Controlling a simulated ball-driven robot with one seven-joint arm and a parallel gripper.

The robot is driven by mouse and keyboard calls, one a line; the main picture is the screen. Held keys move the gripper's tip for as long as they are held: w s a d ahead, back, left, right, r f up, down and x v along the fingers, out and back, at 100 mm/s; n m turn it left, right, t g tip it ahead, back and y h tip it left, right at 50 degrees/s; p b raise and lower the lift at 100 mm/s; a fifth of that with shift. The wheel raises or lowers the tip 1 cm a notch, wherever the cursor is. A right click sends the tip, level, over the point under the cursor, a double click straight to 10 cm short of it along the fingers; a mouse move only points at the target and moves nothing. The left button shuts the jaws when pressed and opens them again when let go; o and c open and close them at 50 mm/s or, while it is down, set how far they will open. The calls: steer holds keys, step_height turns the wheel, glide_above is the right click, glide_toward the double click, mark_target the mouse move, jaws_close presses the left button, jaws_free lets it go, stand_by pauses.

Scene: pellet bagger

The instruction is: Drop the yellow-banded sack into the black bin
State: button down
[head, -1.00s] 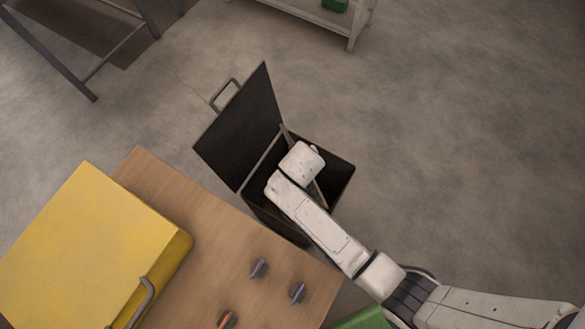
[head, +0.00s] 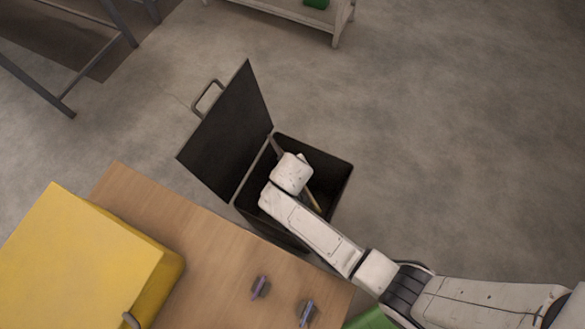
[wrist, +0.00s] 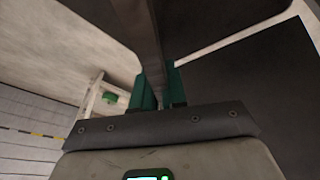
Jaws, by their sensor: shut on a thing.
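The black bin (head: 345,185) stands on the floor beyond the table, with its lid (head: 225,135) raised on the left. My gripper is over the bin mouth in the head view, with its fingers hidden under my white wrist. In the wrist view, the green fingers of my gripper (wrist: 161,90) are shut on a dark grey, strip-like thing (wrist: 150,40). I cannot tell whether this is the sack. A thin tan-yellow strip (head: 313,201) shows beside my wrist, within the bin's outline. No yellow band can be made out clearly.
A wooden table (head: 215,240) lies in front of the bin. It bears a large yellow box (head: 80,255) and small purple pieces (head: 260,287). A pale shelf (head: 290,25) with a green item stands at the back. The floor right of the bin is clear.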

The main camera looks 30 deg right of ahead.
steer(key=shift+f+b, duration=0.35)
steer(key=shift+f, duration=0.4)
steer(key=c, duration=1.1)
jaws_free()
steer(key=p+v, duration=0.1)
steer(key=v, duration=1)
